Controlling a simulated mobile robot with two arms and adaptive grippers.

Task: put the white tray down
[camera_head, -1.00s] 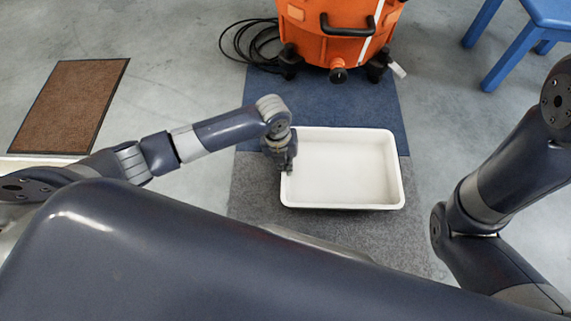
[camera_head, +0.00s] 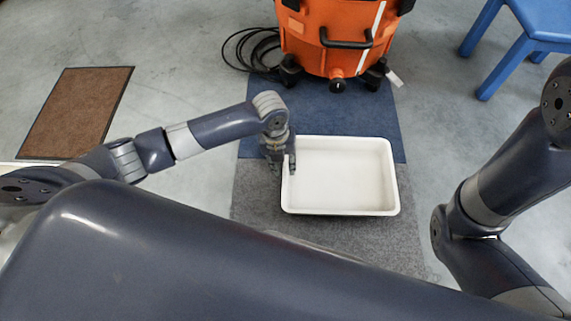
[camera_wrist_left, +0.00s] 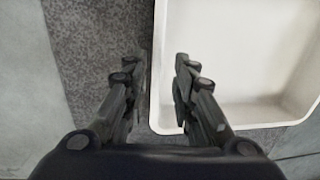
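The white tray (camera_head: 345,212) is empty and upright. It appears to rest level across the blue and grey mats; its underside is hidden. My left gripper (camera_head: 283,165) is at the tray's left wall. Its fingers are apart, one over the tray's inside and one outside. The left wrist view shows the open fingers (camera_wrist_left: 160,75) on either side of the tray's wall (camera_wrist_left: 158,95), with a gap on the outer side. My right arm is at the right, and its gripper is out of view.
A blue mat (camera_head: 260,120) and a grey mat (camera_head: 255,205) lie on the concrete floor. An orange vacuum (camera_head: 330,45) with a black cable (camera_head: 255,50) stands behind the tray. A blue stool (camera_head: 510,50) is back right. A brown mat (camera_head: 75,110) lies left.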

